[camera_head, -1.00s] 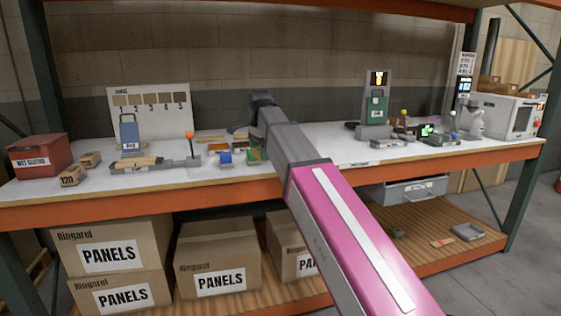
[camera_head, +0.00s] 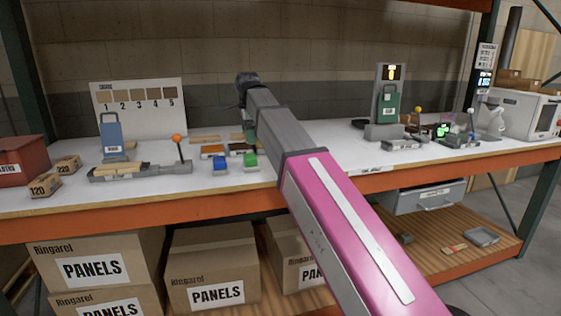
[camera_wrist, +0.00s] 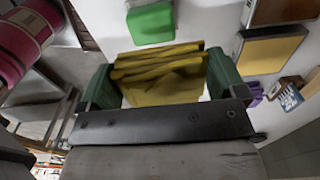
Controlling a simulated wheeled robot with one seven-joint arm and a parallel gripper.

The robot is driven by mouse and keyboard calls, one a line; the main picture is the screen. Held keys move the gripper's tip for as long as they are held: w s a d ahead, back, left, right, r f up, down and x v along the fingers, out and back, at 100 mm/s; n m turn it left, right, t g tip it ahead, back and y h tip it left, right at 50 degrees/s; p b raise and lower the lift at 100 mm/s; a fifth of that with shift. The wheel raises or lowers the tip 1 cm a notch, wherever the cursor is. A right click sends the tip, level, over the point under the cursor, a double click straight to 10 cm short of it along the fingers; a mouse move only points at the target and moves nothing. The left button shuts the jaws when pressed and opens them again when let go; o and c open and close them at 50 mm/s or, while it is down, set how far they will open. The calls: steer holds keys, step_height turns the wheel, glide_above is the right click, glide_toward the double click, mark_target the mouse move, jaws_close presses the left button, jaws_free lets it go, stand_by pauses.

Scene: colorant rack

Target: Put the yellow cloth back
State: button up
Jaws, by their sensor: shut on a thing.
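The yellow cloth (camera_wrist: 165,80) is a folded, layered piece in the wrist view. My gripper (camera_wrist: 165,72) is shut on it, with a green finger at each side of the folds. In the head view my pink and grey arm reaches over the white bench, and it hides the gripper and cloth there. In the wrist view a green block (camera_wrist: 150,23) lies on the white surface just beyond the cloth. A dark-framed yellow pad (camera_wrist: 270,50) is to the right.
A small purple item (camera_wrist: 254,92) is near the right finger. Panel boxes (camera_head: 210,265) stand below.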

steer(key=d+f, duration=0.2)
steer(key=d, duration=0.1)
steer(key=w+d+f, duration=0.1)
steer(key=d+f, duration=0.1)
steer(key=d, duration=0.2)
steer(key=w+d+f, duration=0.1)
steer(key=d+f, duration=0.1)
steer(key=d, duration=0.1)
steer(key=shift+d+f, duration=0.15)
steer(key=shift+f, duration=2.05)
steer(key=shift+f, duration=0.1)
steer(key=o, duration=0.6)
step_height(320, 180, up, 12)
